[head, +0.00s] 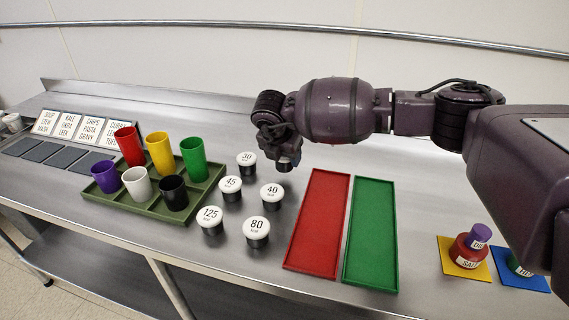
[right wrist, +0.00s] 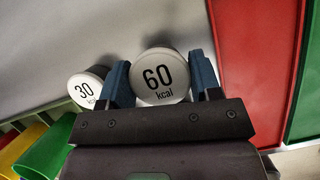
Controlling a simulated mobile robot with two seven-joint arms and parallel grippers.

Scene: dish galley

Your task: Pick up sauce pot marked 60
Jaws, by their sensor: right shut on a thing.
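The sauce pot marked 60 shows in the right wrist view (right wrist: 158,76), its white lid reading "60 kcal". My right gripper (right wrist: 160,85) is shut on it, with one blue finger on each side of the lid. In the head view my right gripper (head: 285,160) hangs over the counter right of the pot marked 30, and the held pot is mostly hidden under it. Whether the pot touches the counter is hard to tell. My left gripper is not in view.
Pots marked 30 (head: 246,159), 45 (head: 231,184), 40 (head: 271,192), 125 (head: 211,215) and 80 (head: 257,228) stand close by on the left. A red tray (head: 318,225) and a green tray (head: 371,235) lie to the right. A green cup rack (head: 143,207) stands further left.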

